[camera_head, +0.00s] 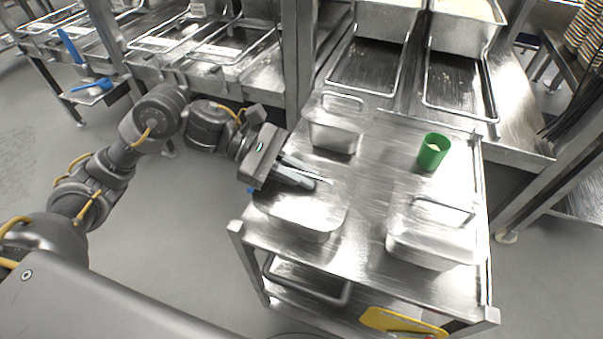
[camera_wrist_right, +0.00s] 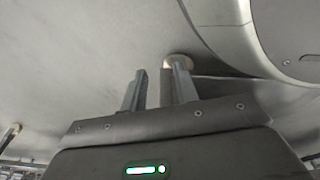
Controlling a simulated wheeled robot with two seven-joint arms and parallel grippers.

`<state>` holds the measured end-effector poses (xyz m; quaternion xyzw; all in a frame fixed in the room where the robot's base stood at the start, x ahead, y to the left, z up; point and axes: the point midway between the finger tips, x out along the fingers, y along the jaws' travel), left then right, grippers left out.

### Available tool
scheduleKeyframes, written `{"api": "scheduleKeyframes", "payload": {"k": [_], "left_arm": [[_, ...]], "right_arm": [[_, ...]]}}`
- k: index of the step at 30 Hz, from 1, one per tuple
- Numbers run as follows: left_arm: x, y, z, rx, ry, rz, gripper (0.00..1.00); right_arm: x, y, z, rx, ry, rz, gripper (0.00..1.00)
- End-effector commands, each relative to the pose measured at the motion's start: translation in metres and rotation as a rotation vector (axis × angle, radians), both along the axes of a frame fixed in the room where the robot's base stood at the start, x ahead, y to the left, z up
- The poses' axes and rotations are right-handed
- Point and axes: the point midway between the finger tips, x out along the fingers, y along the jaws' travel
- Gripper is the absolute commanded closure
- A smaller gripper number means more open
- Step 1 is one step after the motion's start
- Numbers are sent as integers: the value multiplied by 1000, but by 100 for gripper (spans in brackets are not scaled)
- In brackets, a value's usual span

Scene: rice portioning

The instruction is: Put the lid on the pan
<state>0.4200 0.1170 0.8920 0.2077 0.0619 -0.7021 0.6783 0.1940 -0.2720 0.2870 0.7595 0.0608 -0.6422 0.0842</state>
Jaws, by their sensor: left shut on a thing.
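My left gripper (camera_head: 312,182) reaches over the cart from the left and is shut on the handle of a metal lid (camera_head: 305,208). The lid is over a steel pan (camera_head: 315,236) at the cart's front left. I cannot tell whether the lid rests on the rim or hangs just above it. The fingers hide most of the handle. My right gripper (camera_wrist_right: 160,75) shows only in the right wrist view; its fingers stand a little apart with nothing between them.
The steel cart (camera_head: 375,185) also carries a handled pan (camera_head: 432,248) at front right, a smaller handled container (camera_head: 335,138) at the back and a green cup (camera_head: 433,152). A counter with metal trays (camera_head: 368,65) stands behind. A yellow item (camera_head: 395,322) lies below.

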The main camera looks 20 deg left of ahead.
Motion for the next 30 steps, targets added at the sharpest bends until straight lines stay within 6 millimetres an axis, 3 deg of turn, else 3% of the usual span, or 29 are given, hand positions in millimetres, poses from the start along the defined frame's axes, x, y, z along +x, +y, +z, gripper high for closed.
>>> {"api": "scheduleKeyframes", "payload": {"k": [7, 8, 13, 23, 30], "left_arm": [[0, 0, 1, -1, -1, 0, 100], [0, 0, 1, -1, -1, 0, 87], [0, 0, 0, 0, 0, 1, 66], [0, 0, 0, 1, 1, 1, 66], [0, 0, 0, 0, 0, 0, 66]], "right_arm": [[0, 0, 0, 0, 0, 0, 70], [0, 0, 0, 0, 0, 0, 70], [0, 0, 0, 0, 0, 0, 70], [2, 1, 2, 2, -2, -1, 70], [22, 12, 32, 14, -20, -5, 70]]}}
